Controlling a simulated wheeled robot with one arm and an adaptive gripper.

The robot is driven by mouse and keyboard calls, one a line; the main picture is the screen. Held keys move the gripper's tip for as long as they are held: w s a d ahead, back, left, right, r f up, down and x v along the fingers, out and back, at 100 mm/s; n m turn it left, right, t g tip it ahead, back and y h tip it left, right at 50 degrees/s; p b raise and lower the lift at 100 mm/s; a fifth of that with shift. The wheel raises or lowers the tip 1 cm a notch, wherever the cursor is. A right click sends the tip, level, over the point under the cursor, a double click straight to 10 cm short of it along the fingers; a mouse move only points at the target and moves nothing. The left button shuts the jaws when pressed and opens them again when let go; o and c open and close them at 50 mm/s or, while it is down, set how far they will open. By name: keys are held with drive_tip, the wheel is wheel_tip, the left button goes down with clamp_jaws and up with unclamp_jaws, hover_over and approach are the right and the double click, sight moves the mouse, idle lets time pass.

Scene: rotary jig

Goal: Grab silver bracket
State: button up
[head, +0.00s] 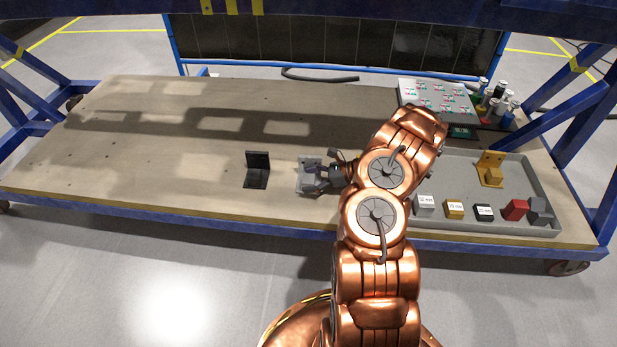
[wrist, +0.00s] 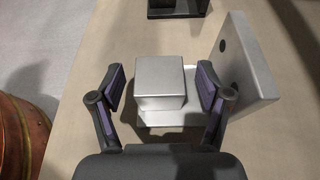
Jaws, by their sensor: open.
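The silver bracket (head: 306,165) stands on the wooden table, left of my gripper in the head view. In the wrist view, its upright plate with dark holes (wrist: 246,65) is at the right, and a silver block-shaped part (wrist: 160,78) sits on its flat base. My gripper (wrist: 161,88) is open, with one finger on each side of this block. Small gaps show between the fingers and the block. In the head view my gripper (head: 322,180) is low at the bracket and partly covers it.
A black bracket (head: 257,169) stands to the left on the table. At the right, a grey tray (head: 455,222) holds a gold bracket (head: 490,168) and several small blocks. A panel with labels (head: 436,95) and several bottles (head: 495,100) are behind. The table's left side is clear.

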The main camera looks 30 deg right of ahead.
clamp_jaws()
idle(0.5)
